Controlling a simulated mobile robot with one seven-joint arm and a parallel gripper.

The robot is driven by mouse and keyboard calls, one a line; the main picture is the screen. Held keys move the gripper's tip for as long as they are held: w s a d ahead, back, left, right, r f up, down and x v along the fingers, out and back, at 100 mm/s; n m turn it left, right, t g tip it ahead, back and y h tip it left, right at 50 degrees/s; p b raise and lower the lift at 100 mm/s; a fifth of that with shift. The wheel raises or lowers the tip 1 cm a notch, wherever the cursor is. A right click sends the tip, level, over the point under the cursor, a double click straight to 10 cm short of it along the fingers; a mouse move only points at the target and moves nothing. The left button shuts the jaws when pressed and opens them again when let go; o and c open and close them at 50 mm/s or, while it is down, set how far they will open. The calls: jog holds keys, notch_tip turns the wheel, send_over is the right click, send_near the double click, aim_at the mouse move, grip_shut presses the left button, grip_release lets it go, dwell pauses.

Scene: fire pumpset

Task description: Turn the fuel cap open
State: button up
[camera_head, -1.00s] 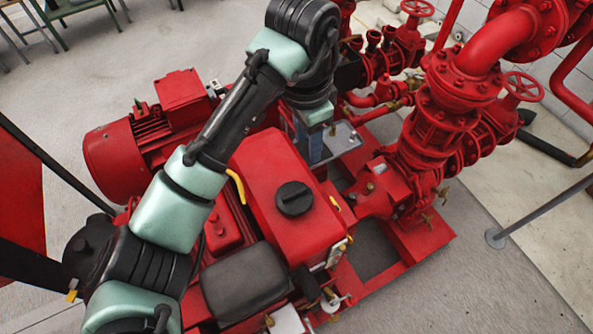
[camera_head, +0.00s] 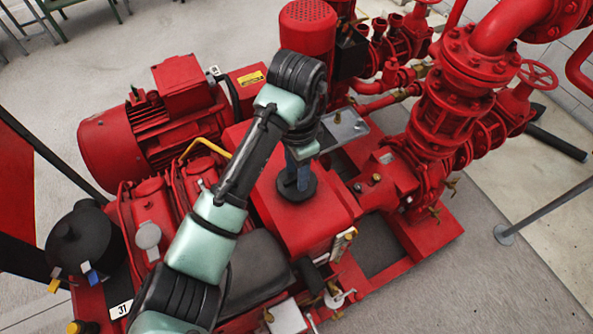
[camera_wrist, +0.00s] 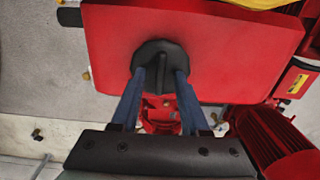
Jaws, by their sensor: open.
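The fuel cap (camera_head: 297,185) is a round black cap with a raised grip bar. It sits on top of the red fuel tank (camera_head: 325,217). In the wrist view the cap (camera_wrist: 160,55) shows at the upper middle, on the flat red face of the tank (camera_wrist: 215,35). My gripper (camera_head: 293,172) is right over the cap, pointing down, and hides part of it. In the wrist view its two blue fingers (camera_wrist: 158,82) are apart, one on each side of the cap's grip bar. Whether they touch the cap cannot be told.
A red motor (camera_head: 150,125) lies left of the tank. A black padded block (camera_head: 258,268) is at the tank's near-left side. Red pipes and valves (camera_head: 440,135) stand close on the right.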

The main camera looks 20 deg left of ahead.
jog(key=shift+f, duration=0.1)
grip_shut()
jog(key=shift+n+p, duration=0.3)
jog(key=shift+p, duration=0.2)
jog(key=n+p, duration=0.1)
jog(key=p, duration=0.1)
jog(key=n+p, duration=0.1)
jog(key=p, duration=0.1)
jog(key=shift+d+r, duration=0.1)
jog(key=shift+r, duration=0.25)
jog(key=n+p, duration=0.6)
jog(key=shift+f, duration=0.1)
jog(key=n+p, duration=0.3)
jog(key=n, duration=0.1)
jog(key=n+p, duration=0.2)
jog(key=n, duration=0.3)
jog(key=shift+w+f, duration=0.1)
jog(key=shift+f, duration=0.05)
jog(key=shift+n, duration=0.3)
